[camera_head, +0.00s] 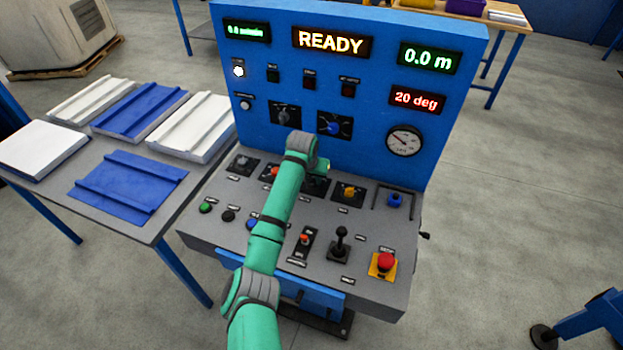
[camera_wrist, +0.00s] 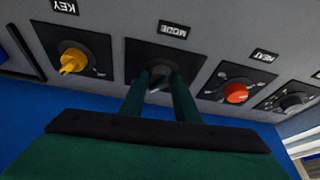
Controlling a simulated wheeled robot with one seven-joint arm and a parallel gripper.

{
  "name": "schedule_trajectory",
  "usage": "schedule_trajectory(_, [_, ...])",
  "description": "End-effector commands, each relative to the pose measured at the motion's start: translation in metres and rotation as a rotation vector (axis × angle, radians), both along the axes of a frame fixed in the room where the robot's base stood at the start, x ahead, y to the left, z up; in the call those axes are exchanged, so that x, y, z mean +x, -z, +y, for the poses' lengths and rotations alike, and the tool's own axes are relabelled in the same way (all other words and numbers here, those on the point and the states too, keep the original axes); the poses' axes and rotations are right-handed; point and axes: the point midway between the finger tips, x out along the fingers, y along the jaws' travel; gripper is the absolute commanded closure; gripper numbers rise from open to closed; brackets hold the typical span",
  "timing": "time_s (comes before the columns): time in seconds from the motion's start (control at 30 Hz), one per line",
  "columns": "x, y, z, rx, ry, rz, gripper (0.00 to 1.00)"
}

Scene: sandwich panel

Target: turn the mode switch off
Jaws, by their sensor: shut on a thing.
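The mode switch (camera_wrist: 164,55) is a dark rotary switch on a black plate, below an upside-down MODE label in the wrist view. My gripper (camera_wrist: 160,80) has its two green fingers on either side of the switch knob and is shut on it. The knob is mostly hidden between the fingers, and I cannot tell which position it points to. In the head view the mode switch plate (camera_head: 317,186) shows only partly, behind my gripper (camera_head: 321,168) and arm.
The yellow key switch (camera_wrist: 73,61) and the red-orange heat knob (camera_wrist: 235,93) sit close on either side. A joystick (camera_head: 340,240) and a red emergency button (camera_head: 386,262) stand nearer the front. The upright panel's display (camera_head: 332,41) reads READY.

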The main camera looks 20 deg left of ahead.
Motion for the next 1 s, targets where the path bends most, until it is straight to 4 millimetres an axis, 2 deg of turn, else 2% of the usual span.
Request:
schedule_trajectory(0.6, [0.0009,0.0013,-0.0056,-0.001,-0.484,0.003,0.94])
schedule_trajectory(1.0, [0.0013,0.0013,-0.0053,0.0,-0.672,0.003,0.94])
